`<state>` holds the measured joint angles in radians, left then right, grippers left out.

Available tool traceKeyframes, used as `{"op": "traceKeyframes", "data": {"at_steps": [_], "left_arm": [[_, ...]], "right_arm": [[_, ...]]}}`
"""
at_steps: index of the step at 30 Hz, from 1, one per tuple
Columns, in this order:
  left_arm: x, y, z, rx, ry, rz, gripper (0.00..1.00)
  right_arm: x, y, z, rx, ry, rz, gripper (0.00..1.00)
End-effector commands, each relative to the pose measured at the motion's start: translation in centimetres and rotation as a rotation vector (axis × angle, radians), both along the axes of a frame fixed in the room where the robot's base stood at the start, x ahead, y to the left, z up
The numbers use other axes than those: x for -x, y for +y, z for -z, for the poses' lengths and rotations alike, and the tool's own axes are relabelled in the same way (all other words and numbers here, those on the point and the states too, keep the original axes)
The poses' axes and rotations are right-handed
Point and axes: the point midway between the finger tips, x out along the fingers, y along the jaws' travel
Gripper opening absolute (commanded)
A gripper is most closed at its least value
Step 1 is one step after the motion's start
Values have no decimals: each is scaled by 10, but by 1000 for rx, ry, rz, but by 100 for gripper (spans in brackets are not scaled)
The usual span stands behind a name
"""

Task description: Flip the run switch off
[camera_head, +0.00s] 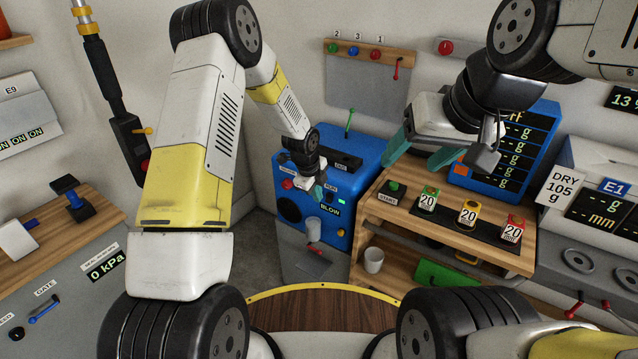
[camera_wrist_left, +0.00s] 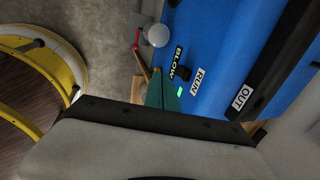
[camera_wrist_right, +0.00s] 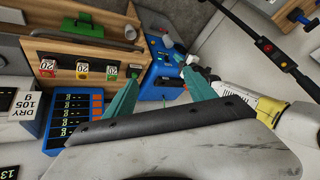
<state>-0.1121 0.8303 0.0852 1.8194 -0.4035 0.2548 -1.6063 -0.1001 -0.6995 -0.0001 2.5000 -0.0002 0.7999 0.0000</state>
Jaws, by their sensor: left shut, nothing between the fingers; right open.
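The blue machine (camera_head: 362,180) stands at the back centre, with a RUN label (camera_wrist_left: 198,82), a BLOW display (camera_wrist_left: 178,62) and a small lit green light (camera_wrist_left: 180,91) on its front. A small dark piece (camera_wrist_left: 182,73) between BLOW and RUN may be the run switch; its position is unclear. In the head view the gripper covers part of this panel. My left gripper (camera_head: 318,190) is shut and empty, its teal fingertips (camera_wrist_left: 157,88) close to the panel by the label; contact cannot be told. My right gripper (camera_head: 420,152) is open and empty above the wooden bench.
The wooden bench (camera_head: 398,213) right of the machine carries several coloured 20 blocks and a green button. A white cup (camera_head: 374,260) sits on its lower shelf. A grey cup (camera_head: 313,229) is at the machine's front. A blue display board (camera_head: 545,118) stands behind the bench.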

Motion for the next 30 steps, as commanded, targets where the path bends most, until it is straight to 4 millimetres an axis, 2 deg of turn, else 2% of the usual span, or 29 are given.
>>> {"op": "traceKeyframes", "data": {"at_steps": [9, 12, 16, 24, 25, 30], "left_arm": [[12, 8, -49, 1, -3, -2, 0], [15, 10, -59, 2, -1, -2, 0], [17, 11, -66, 0, -1, -1, 0], [18, 11, -67, 0, 0, -1, 0], [18, 11, -67, 0, 0, -1, 0], [19, 15, -78, 5, -3, -37, 0]], "right_arm": [[0, 0, 0, 0, 0, 0, 64], [0, 0, 0, 0, 0, 0, 64], [0, 0, 0, 0, -1, 0, 64], [0, 0, 0, 0, 0, 0, 64], [0, 0, 0, 0, 0, 0, 62], [-5, 1, 2, 29, 7, -34, 29]]}}
